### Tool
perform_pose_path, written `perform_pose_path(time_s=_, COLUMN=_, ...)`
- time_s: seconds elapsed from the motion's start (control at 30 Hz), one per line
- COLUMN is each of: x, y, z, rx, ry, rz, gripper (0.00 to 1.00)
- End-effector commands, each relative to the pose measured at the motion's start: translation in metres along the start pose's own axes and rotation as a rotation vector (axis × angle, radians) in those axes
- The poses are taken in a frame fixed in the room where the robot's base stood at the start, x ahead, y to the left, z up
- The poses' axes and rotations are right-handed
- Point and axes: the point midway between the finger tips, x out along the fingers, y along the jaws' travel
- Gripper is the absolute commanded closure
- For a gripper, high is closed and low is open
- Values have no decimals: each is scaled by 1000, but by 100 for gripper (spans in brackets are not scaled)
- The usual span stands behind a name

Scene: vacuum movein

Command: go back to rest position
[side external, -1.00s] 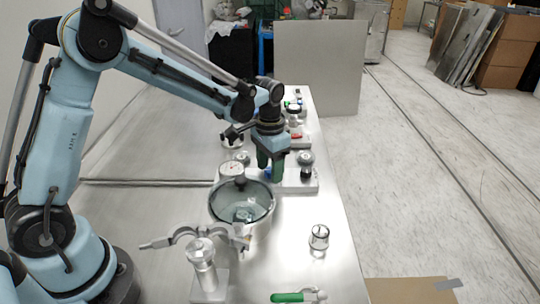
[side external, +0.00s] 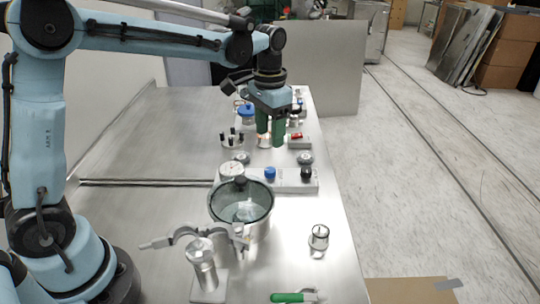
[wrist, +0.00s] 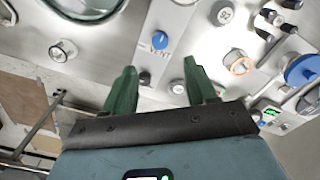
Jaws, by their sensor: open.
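My gripper (side external: 270,134) hangs fingers-down in the side view, above the far part of the metal table. Its two green fingers are apart with nothing between them. In the wrist view the open gripper (wrist: 160,85) also shows empty, over the panel. A blue knob (side external: 270,173) sits on the metal valve panel (side external: 290,185) below and in front of the fingers. The blue knob also shows in the wrist view (wrist: 160,40), beside the label VENT. A black knob (side external: 307,173) is to its right on the panel. The fingers touch none of these.
A round vessel with a glass lid (side external: 241,203) and gauge (side external: 231,170) stands nearer the camera. A clamp fixture (side external: 202,262), a small glass jar (side external: 319,237) and a green-handled tool (side external: 290,297) are at the front. A grey board (side external: 335,65) stands behind.

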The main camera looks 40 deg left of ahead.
Motion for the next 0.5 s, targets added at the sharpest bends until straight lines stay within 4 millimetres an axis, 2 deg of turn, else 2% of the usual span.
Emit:
perform_pose_path(time_s=0.2, x=-15, y=0, z=0, rx=0, ry=0, rz=0, gripper=43)
perform_pose_path(time_s=0.5, x=-16, y=0, z=0, rx=0, ry=0, rz=0, gripper=43)
